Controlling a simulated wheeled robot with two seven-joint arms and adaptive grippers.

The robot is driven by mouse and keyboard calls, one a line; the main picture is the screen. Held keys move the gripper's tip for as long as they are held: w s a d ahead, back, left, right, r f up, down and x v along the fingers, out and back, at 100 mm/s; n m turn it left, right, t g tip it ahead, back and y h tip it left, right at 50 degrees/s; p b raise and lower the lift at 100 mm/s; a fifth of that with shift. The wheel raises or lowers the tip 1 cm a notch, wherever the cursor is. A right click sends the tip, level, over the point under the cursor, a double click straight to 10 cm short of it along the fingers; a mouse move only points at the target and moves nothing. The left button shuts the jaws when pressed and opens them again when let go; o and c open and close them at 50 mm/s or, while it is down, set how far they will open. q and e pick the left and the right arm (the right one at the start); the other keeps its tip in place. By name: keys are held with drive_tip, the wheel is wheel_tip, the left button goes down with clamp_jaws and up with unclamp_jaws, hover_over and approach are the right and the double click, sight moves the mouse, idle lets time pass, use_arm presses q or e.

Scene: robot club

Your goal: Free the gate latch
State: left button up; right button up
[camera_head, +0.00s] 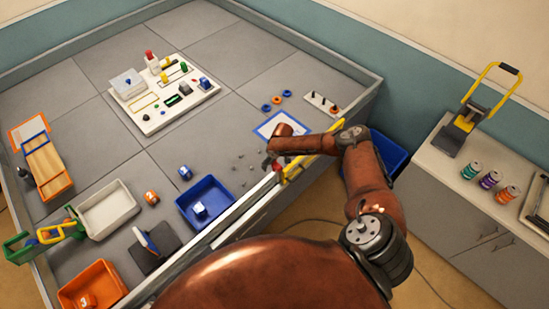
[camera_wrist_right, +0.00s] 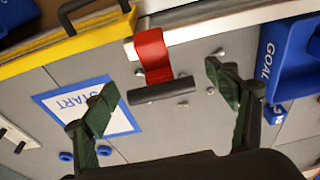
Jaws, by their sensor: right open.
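The gate latch shows in the right wrist view as a red flap (camera_wrist_right: 152,52) over the top of the pale wall, with a dark crossbar (camera_wrist_right: 165,91) at its end. The gate's yellow rail (camera_wrist_right: 75,43) with a black handle lies to its left; the yellow also shows in the head view (camera_head: 299,169). My right gripper (camera_wrist_right: 160,82) is open, its green fingers to either side of the crossbar in the picture and not closed on it. The depth between them is unclear. In the head view my right arm hides much of the latch. My left gripper is not in view.
Small grey bits (camera_head: 240,157) lie inside the wall near the latch. A blue-framed START sheet (camera_wrist_right: 88,107) and a blue GOAL bin (camera_wrist_right: 291,58) flank this spot. A board with blocks (camera_head: 150,121) stands farther back. A counter (camera_head: 440,163) stands at right.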

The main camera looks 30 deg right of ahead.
sight(277, 165)
drive_tip(key=v, duration=1.1)
drive_tip(key=shift+d+r, duration=0.15)
drive_tip(key=shift+r, duration=0.25)
